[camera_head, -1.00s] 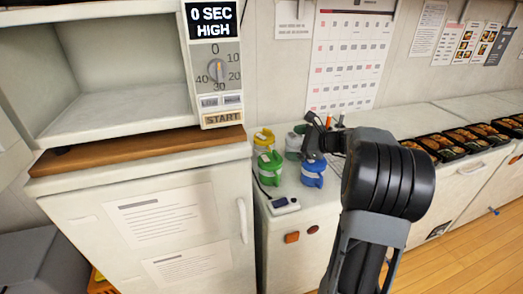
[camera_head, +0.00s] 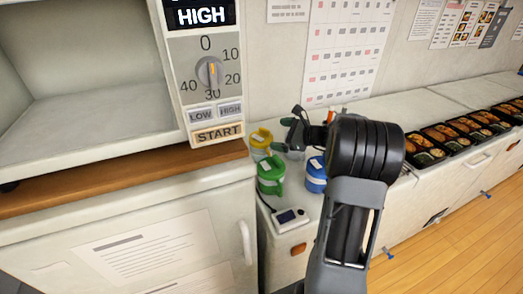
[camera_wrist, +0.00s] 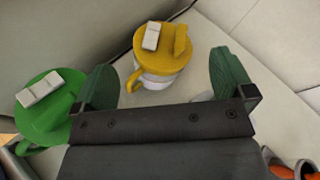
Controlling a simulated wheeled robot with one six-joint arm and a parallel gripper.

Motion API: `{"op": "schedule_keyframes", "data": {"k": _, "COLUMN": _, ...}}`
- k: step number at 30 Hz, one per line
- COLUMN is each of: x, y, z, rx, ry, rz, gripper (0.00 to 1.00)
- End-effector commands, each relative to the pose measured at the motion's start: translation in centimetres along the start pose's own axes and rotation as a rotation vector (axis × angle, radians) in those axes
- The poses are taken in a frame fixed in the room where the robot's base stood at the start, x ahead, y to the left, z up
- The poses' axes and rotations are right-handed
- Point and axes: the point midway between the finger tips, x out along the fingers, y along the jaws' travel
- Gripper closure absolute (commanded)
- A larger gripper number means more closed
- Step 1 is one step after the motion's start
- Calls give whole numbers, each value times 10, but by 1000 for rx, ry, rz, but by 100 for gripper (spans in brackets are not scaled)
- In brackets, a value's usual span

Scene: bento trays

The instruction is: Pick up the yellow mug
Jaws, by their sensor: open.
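The yellow mug (camera_head: 260,141) has a yellow lid and handle and a pale body. It stands upright on the white counter, behind the green mug (camera_head: 270,172). In the wrist view the yellow mug (camera_wrist: 163,52) lies ahead, between the two spread fingers of my gripper (camera_wrist: 172,82), with its handle toward the lower left. The green mug also shows in the wrist view (camera_wrist: 48,108), left of the left finger. My gripper is open and empty. In the head view my gripper (camera_head: 293,138) is just right of the yellow mug, partly hidden by my arm.
A blue mug (camera_head: 316,174) stands right of the green mug, partly hidden by my arm. A small device with a display (camera_head: 289,219) lies at the counter front. The microwave (camera_head: 205,80) stands at left. Bento trays (camera_head: 455,137) line the counter at right.

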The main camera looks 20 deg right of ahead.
Motion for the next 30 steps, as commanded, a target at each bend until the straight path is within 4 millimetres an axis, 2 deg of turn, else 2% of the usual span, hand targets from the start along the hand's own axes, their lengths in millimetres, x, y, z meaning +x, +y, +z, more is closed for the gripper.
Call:
{"op": "schedule_keyframes", "data": {"k": 3, "x": 6, "y": 8, "z": -19, "rx": 3, "ry": 1, "rz": 2, "gripper": 0}}
{"op": "schedule_keyframes", "data": {"k": 9, "x": 26, "y": 6, "z": -17, "rx": -1, "ry": 0, "rz": 1, "gripper": 0}}
{"op": "schedule_keyframes", "data": {"k": 17, "x": 34, "y": 6, "z": -17, "rx": -1, "ry": 1, "rz": -2, "gripper": 0}}
{"op": "schedule_keyframes", "data": {"k": 27, "x": 75, "y": 5, "z": -17, "rx": 0, "ry": 1, "rz": -1, "gripper": 0}}
{"op": "schedule_keyframes", "data": {"k": 30, "x": 79, "y": 5, "z": -18, "rx": 0, "ry": 1, "rz": -2, "gripper": 0}}
